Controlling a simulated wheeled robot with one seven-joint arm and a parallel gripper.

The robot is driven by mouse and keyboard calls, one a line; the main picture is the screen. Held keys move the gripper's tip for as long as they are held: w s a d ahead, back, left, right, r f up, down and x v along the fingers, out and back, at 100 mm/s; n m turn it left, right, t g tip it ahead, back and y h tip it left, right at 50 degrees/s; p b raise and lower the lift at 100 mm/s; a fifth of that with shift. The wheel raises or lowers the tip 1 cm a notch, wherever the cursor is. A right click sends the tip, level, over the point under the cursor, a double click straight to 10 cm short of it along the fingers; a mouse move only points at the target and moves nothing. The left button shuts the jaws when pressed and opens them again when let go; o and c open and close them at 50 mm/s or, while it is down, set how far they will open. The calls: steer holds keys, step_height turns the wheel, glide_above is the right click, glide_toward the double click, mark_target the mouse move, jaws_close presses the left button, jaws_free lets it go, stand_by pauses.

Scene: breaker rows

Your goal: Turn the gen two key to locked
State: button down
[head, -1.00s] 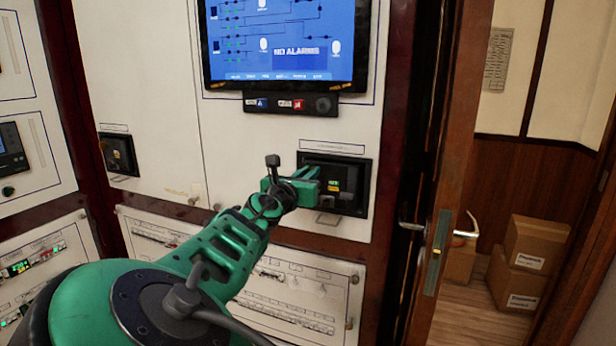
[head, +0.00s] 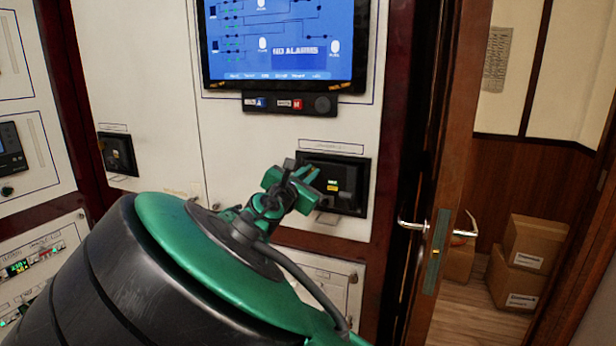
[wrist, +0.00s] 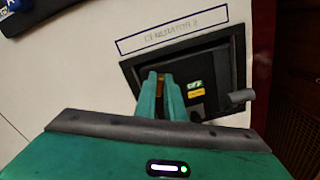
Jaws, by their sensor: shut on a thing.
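The generator two unit is a dark recessed panel (head: 345,190) right of centre in the head view, below the screen. It also shows in the wrist view (wrist: 212,68), under a label plate (wrist: 172,30) reading roughly "GENERATOR 2". My green gripper (head: 308,178) is at the panel's left part. In the wrist view its two fingers (wrist: 159,88) are close together, tilted, and shut on the gen two key (wrist: 160,80); only a small brownish bit shows between them. The key's exact angle is hidden by the fingers. Green and yellow indicators (wrist: 196,88) show right of the fingers.
A grey handle (wrist: 241,97) sticks out at the panel's right side. The screen (head: 284,40) above reads "NO ALARMS". A similar dark panel (head: 118,155) is to the left. A wooden door (head: 452,150) with a metal handle stands at the right, with boxes (head: 535,250) beyond.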

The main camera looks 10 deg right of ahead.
steer(key=shift+s+d+f+m, duration=0.1)
steer(key=shift+f+m, duration=0.05)
steer(key=shift+m, duration=1.95)
steer(key=shift+s+d+f+m, duration=0.1)
steer(key=shift+f+m, duration=0.1)
steer(key=shift+m, duration=1.9)
steer(key=shift+d+f+m, duration=0.1)
steer(key=shift+f+m, duration=0.05)
steer(key=shift+m, duration=1.95)
steer(key=shift+f, duration=0.1)
steer(key=c, duration=1.8)
jaws_free()
steer(key=shift+c, duration=0.2)
steer(key=shift+a, duration=0.1)
